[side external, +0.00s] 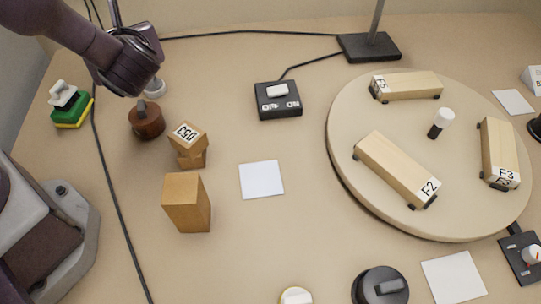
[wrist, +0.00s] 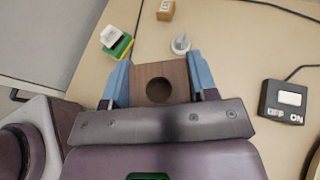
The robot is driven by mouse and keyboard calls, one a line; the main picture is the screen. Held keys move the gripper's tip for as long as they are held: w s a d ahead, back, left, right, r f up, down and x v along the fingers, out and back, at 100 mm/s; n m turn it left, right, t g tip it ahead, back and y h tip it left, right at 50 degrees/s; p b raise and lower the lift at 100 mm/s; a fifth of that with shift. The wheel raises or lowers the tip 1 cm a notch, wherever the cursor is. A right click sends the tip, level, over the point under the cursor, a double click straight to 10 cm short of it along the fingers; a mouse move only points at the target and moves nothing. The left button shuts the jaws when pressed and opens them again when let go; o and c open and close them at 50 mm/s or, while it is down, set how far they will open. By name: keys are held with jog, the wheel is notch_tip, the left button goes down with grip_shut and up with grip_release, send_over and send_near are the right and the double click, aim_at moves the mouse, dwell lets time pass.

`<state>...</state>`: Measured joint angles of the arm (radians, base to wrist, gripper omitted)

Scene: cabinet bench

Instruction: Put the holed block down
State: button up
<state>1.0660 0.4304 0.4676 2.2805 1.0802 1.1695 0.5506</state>
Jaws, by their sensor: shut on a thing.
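The holed block (wrist: 160,84) is dark brown, with a square face and a round dark hole in it. In the wrist view it sits between the two blue fingers of my gripper (wrist: 160,88), which is shut on it. In the side view my arm reaches in at the upper left, and its dark links cover that area. The fingers and the held block cannot be made out clearly there. What lies directly under the block is hidden in the wrist view.
A green-yellow sponge-like thing (side external: 70,108), a round brown piece (side external: 147,120), stacked tan blocks (side external: 188,139) and a taller tan block (side external: 187,203) stand at left. A switch box (side external: 278,101) and white square (side external: 261,180) are mid-bench. A round turntable (side external: 345,170) carries labelled blocks at right.

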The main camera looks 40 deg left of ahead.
jog(key=s+d+f+n+g+h, duration=0.4)
jog(key=s+d+n+g, duration=0.15)
jog(key=n+g, duration=0.4)
jog(key=s+d+f+n+g+h, duration=0.45)
jog(key=d+n+g, duration=0.25)
jog(key=n+g, duration=0.25)
jog(key=w+d+r+n+t+h, duration=0.3)
jog(key=d+r+n+t+h, duration=0.15)
jog(key=d+n+h, duration=0.4)
jog(key=w+d+r+n+t+h, duration=0.45)
jog(key=d+n+h, duration=0.35)
jog(key=d, duration=0.2)
send_over(274, 242)
jog(key=shift+n+g, duration=0.25)
jog(key=shift+g, duration=0.05)
notch_tip(274, 242, down, 18)
jog(key=shift+f, duration=2.5)
